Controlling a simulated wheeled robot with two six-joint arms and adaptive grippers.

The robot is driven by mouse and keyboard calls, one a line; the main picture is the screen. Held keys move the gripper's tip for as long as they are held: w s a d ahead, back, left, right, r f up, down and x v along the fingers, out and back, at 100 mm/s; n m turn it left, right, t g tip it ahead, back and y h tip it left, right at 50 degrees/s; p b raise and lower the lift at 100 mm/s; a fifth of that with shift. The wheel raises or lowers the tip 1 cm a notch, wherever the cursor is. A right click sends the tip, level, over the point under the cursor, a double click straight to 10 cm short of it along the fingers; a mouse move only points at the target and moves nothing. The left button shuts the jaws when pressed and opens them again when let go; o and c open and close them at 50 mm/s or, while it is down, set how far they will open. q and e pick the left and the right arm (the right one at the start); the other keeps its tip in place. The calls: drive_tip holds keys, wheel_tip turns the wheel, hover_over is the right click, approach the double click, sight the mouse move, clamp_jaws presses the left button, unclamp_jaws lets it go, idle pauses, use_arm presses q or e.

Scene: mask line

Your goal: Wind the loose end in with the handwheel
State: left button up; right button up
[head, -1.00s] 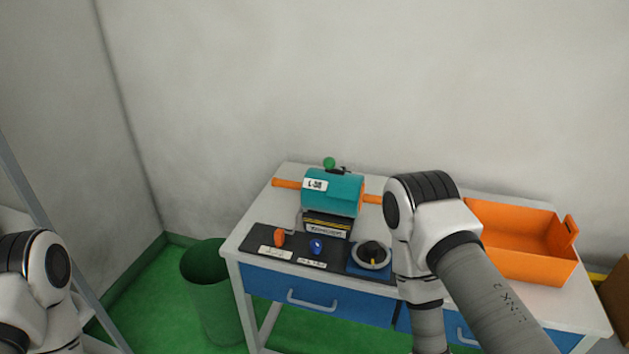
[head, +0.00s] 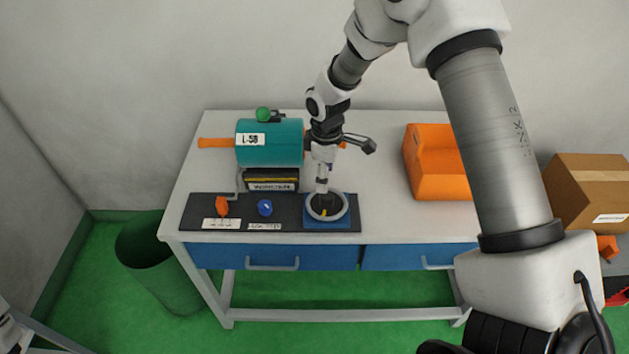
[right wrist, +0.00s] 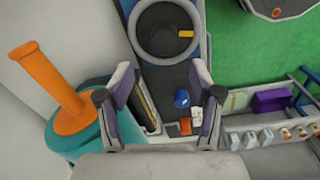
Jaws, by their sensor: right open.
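The handwheel (head: 341,213) is a grey ring with a dark hub and a yellow mark, on a blue base at the right end of a black panel. It also shows in the right wrist view (right wrist: 140,44), at the top. My right gripper (head: 322,186) points down just above the wheel in the head view. In the right wrist view its fingers (right wrist: 160,84) are spread with nothing between them, and the wheel lies beyond them. A teal drum (head: 270,142) with orange ends stands behind the panel, above a black box with a yellow stripe. I cannot make out a loose end.
An orange knob (head: 222,206) and a blue knob (head: 265,208) sit on the panel left of the wheel. An orange bin (head: 437,180) stands on the table's right. A green waste bin (head: 160,262) is on the floor at left, a cardboard box (head: 585,190) at right.

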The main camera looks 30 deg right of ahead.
sight(326, 195)
drive_tip(key=shift+s+f+p, duration=0.2)
drive_tip(key=shift+s+f, duration=0.15)
drive_tip(key=shift+f, duration=0.25)
drive_tip(key=shift+s+f+p, duration=0.15)
drive_tip(key=shift+s+f, duration=0.15)
drive_tip(key=shift+f, duration=0.3)
drive_tip(key=f, duration=0.3)
drive_tip(key=w+f, duration=0.1)
drive_tip(key=f, duration=0.1)
drive_tip(key=shift+f+p, duration=0.1)
drive_tip(key=shift+p, duration=0.3)
drive_tip(key=shift+s, duration=0.25)
use_arm(q)
drive_tip(key=shift+s+r, duration=0.3)
drive_tip(key=shift+r, duration=0.55)
use_arm(e)
drive_tip(key=c, duration=1.1)
